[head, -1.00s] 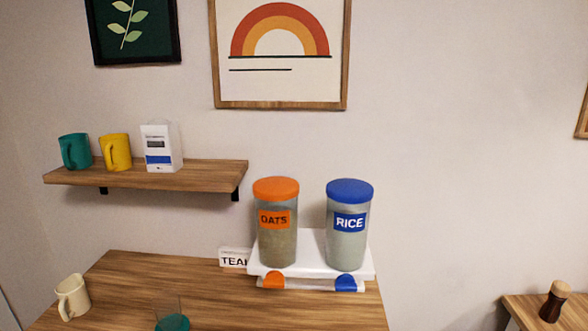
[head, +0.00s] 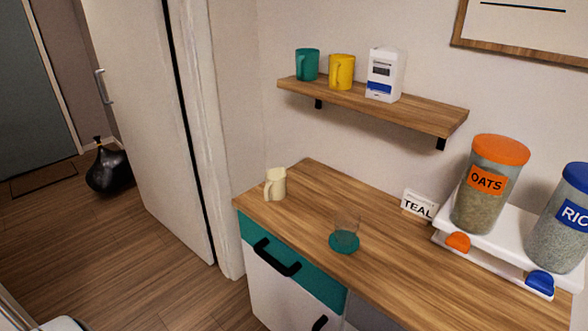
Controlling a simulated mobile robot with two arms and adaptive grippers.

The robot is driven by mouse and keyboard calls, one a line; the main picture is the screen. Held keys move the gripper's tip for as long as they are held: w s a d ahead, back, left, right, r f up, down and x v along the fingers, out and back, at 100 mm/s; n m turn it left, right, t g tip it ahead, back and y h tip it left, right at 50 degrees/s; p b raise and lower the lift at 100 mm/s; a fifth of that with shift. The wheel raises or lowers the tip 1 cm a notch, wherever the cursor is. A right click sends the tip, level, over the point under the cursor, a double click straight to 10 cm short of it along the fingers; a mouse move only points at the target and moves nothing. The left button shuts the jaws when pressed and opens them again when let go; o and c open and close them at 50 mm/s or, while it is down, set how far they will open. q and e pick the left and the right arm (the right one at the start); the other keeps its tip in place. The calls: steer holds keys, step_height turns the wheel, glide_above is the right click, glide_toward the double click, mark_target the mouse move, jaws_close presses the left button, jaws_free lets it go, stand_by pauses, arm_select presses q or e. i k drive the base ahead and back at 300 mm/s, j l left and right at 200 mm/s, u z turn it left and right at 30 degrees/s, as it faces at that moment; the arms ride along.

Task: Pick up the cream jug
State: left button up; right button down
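The cream jug (head: 276,185) stands upright at the left end of the wooden cabinet top, close to its front left corner. It is small and pale, with its handle on the left side in this view. Nothing touches it. Neither of my grippers shows in the head view.
A clear glass on a teal base (head: 344,238) stands right of the jug. A wall shelf (head: 380,104) overhangs the back. A black bag (head: 107,168) lies on the floor.

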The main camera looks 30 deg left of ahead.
mark_target(274, 189)
steer(key=u, duration=1.2)
